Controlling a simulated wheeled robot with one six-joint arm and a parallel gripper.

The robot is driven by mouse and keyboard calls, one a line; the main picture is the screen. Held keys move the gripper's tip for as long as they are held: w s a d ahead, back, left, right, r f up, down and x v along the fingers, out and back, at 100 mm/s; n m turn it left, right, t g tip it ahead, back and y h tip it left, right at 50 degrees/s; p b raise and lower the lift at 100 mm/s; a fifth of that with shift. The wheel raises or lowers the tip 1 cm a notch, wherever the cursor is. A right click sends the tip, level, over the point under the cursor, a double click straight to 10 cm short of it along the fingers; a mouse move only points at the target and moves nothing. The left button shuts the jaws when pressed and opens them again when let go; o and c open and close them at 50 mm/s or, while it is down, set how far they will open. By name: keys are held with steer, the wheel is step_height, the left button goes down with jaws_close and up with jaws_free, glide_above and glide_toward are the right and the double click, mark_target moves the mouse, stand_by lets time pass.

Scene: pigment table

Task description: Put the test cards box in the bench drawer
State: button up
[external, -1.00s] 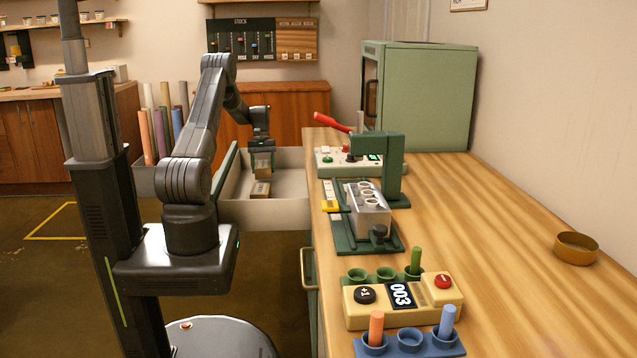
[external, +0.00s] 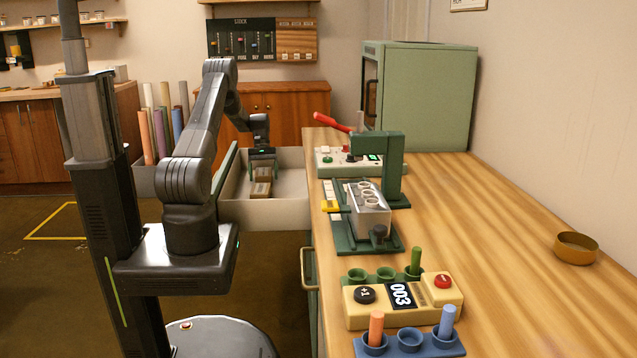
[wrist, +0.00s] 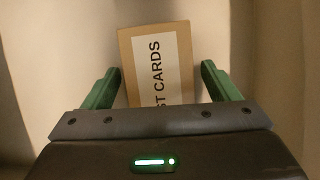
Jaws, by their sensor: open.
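The test cards box (wrist: 155,65) is brown with a white label and lies between my open green fingers in the wrist view, with a gap on each side. In the external view the box (external: 263,174) rests inside the open bench drawer (external: 287,212), just below my gripper (external: 262,161). My gripper is open and holds nothing. Part of the box is hidden by my gripper's body in the wrist view.
The drawer's right side has free floor. The workbench (external: 500,250) adjoins it on the right, with a green press (external: 391,165) near the edge.

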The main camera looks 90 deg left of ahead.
steer(key=v, duration=1.2)
